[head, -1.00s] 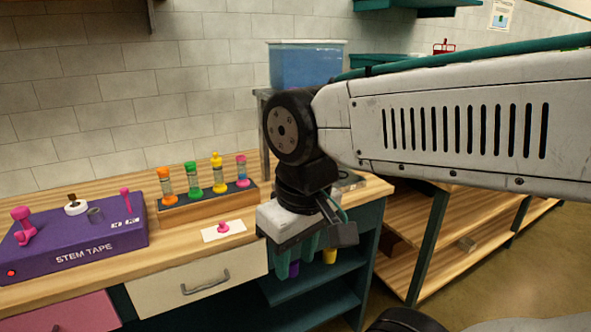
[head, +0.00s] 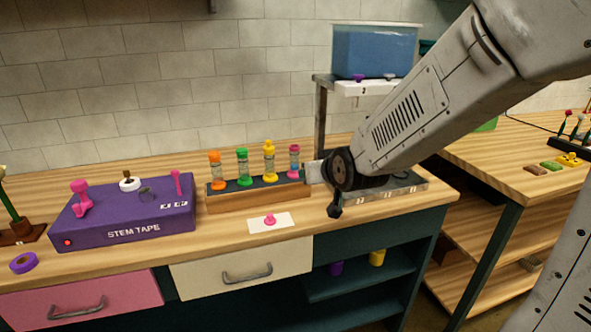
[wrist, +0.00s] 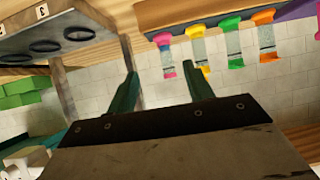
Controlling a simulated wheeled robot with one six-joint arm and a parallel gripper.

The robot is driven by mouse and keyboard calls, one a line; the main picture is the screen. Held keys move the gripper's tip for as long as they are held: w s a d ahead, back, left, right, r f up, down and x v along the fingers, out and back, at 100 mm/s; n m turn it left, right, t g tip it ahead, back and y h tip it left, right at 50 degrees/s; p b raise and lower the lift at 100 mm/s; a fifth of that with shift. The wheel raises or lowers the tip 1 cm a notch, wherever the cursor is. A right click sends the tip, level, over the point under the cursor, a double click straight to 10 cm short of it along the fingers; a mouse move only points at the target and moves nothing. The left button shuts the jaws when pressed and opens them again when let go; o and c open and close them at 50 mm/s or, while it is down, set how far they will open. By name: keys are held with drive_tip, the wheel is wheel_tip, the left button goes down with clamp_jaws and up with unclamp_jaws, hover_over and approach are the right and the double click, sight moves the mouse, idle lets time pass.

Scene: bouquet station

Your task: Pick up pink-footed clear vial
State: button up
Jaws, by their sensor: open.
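The pink-footed clear vial (head: 294,163) stands upright at the right end of a wooden rack (head: 258,195), with a pink cap and clear middle. It also shows in the wrist view (wrist: 168,61), beyond and between the fingertips, touching neither finger. My gripper (wrist: 164,82) is open and empty, its two dark green fingers apart. In the head view my wrist is just right of the rack's right end, and the fingers cannot be made out there.
Yellow (head: 269,162), green (head: 243,168) and orange (head: 216,171) vials share the rack. A purple stem tape box (head: 125,215) stands left. A white card with a pink piece (head: 270,221) lies in front. A raised shelf (head: 365,88) with a blue tank (head: 373,52) stands behind right.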

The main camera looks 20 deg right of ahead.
sight(296, 156)
drive_tip(key=w+t, duration=0.2)
drive_tip(key=w, duration=0.3)
drive_tip(key=w+f+t, duration=0.1)
drive_tip(key=w+t, duration=0.1)
drive_tip(key=w, duration=0.3)
drive_tip(key=w+a+f+t, duration=0.1)
drive_tip(key=w+t, duration=0.1)
drive_tip(key=w, duration=0.3)
drive_tip(key=shift+w+f, duration=0.1)
drive_tip(key=shift+w, duration=0.15)
clamp_jaws()
